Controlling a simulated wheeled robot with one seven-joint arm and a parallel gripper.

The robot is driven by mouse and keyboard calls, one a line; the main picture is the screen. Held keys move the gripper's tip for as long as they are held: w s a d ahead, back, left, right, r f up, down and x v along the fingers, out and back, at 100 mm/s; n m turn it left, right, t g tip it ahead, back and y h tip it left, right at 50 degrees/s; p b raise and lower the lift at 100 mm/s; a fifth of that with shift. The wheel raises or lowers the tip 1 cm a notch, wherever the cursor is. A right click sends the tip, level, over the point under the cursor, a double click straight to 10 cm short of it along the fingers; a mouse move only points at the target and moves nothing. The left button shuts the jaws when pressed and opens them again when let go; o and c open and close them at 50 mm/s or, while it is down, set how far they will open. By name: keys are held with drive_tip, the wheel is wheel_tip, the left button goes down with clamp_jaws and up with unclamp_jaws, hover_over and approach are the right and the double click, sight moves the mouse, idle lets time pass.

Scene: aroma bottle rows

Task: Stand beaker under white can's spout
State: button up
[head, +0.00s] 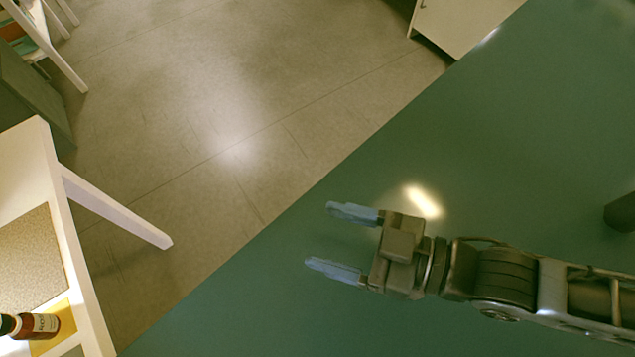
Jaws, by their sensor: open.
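My gripper (337,242) is open and empty, its two bluish fingers apart and pointing left. It is over the green surface (540,110), close to that surface's diagonal edge. I see no beaker and no white can with a spout in the head view.
A white table (25,165) stands at the lower left, with a small brown bottle (38,325) with a dark cap on a yellow patch. A dark object (622,212) is cut off at the right edge. Bare floor (230,130) lies between the table and the green surface.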

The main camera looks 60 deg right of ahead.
drive_tip(key=s+d+r+m+h, duration=0.2)
drive_tip(key=s+d+r+h, duration=0.1)
drive_tip(key=s+d+r, duration=0.2)
drive_tip(key=shift+s+d+r+g+h, duration=0.3)
drive_tip(key=shift+s, duration=0.65)
